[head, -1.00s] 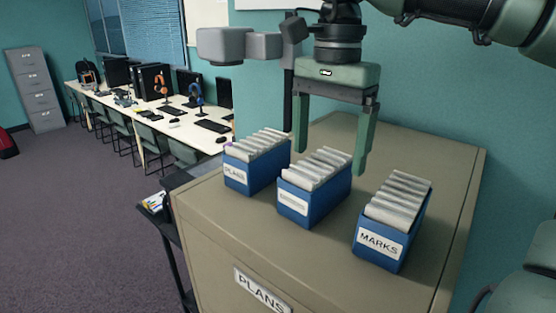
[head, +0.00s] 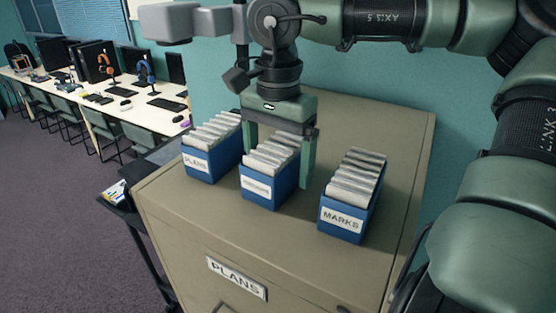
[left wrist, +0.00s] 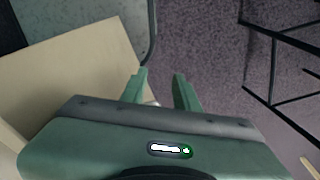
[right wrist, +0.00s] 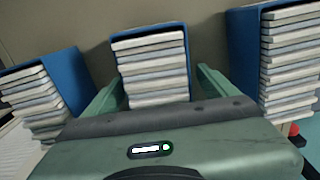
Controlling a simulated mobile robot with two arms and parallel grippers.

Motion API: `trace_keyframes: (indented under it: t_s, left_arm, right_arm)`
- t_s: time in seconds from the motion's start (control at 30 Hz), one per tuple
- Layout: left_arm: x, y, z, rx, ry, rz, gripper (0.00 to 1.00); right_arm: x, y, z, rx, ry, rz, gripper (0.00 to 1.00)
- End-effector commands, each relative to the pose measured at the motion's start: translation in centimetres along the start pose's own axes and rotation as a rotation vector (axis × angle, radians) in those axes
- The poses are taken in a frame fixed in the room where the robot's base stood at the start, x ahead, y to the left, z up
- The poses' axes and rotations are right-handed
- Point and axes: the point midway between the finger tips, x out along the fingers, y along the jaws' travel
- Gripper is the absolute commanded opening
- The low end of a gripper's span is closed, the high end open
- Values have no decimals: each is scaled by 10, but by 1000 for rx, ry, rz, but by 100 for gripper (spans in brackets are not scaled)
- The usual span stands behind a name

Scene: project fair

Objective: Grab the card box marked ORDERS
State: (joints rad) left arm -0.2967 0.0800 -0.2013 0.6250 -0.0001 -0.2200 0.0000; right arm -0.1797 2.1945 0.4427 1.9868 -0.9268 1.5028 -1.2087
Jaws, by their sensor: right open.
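Three blue card boxes stand in a row on a beige cabinet (head: 300,226). The middle box (head: 266,194) has a label too small to read. My right gripper (head: 279,163) is open and points down over the middle box. In the right wrist view its fingers (right wrist: 162,82) lie on either side of the middle box (right wrist: 150,33), with no clear contact. My left gripper (left wrist: 160,76) is open and empty, away from the boxes.
The neighbouring boxes (right wrist: 72,80) (right wrist: 243,60) stand close to each side of my right fingers. The cabinet front carries a PLANS plate (head: 237,277). A dark cart (head: 135,205) stands left of the cabinet. A long desk (head: 140,118) with computers runs along the wall behind.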

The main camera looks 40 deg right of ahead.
Motion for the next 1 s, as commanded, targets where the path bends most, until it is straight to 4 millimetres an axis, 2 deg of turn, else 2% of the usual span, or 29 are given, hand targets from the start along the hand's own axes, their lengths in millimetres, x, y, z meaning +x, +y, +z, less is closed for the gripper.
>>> trace_keyframes:
  t_s: [0.13, 0.43, 0.77, 0.87, 1.0]
  left_arm:
    - [1, 0, -1, 0, 1, 0, 31]
    - [1, 0, 4, -1, -5, 0, 31]
    - [2, 0, 6, -2, -9, 0, 31]
    - [4, 0, 6, -2, -9, 0, 31]
    - [10, 0, 7, -2, -9, 0, 31]
  right_arm:
    - [0, 0, 0, 0, 0, 0, 87]
    - [0, 0, 0, 0, 1, 0, 4]
    - [-3, 0, 0, 1, 2, -1, 4]
    - [-9, -1, -1, 2, 3, -2, 4]
    - [-27, -1, 0, 1, 4, -6, 4]
